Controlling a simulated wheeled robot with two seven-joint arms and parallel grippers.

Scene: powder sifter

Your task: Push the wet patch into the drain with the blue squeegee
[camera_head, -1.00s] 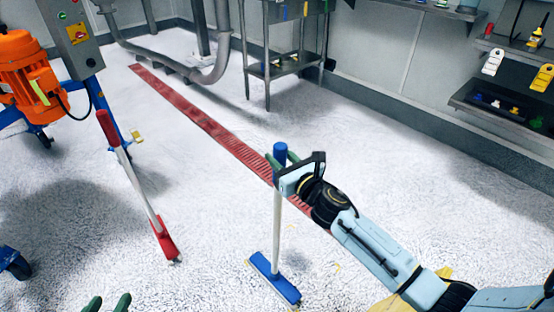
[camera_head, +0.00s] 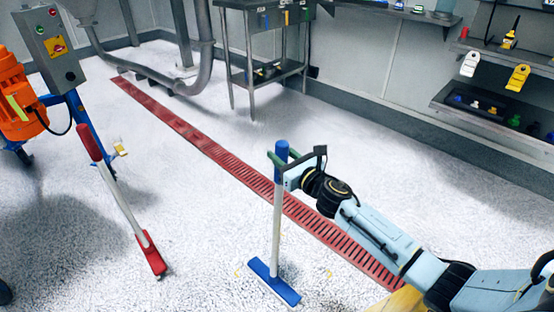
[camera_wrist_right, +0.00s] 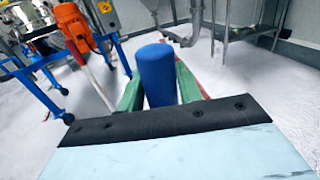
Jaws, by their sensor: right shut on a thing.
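The blue squeegee (camera_head: 277,225) stands nearly upright, its blue head on the white speckled floor on the near side of the drain. My right gripper (camera_head: 282,158) is shut on its blue top grip; in the right wrist view the green fingers (camera_wrist_right: 160,88) sit on both sides of the blue grip (camera_wrist_right: 157,72). The drain (camera_head: 225,160) is a long red slotted strip running from the far left to the near right, partly behind the squeegee and my right arm. I cannot clearly make out the wet patch; darker grey areas show on the floor at left. My left gripper is out of view.
A red squeegee (camera_head: 122,208) leans at the left, near an orange-motored machine (camera_head: 20,105) on a blue frame. A steel table (camera_head: 262,75) and pipes stand at the back. Wall shelves (camera_head: 490,100) are at right. The floor around the blue head is open.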

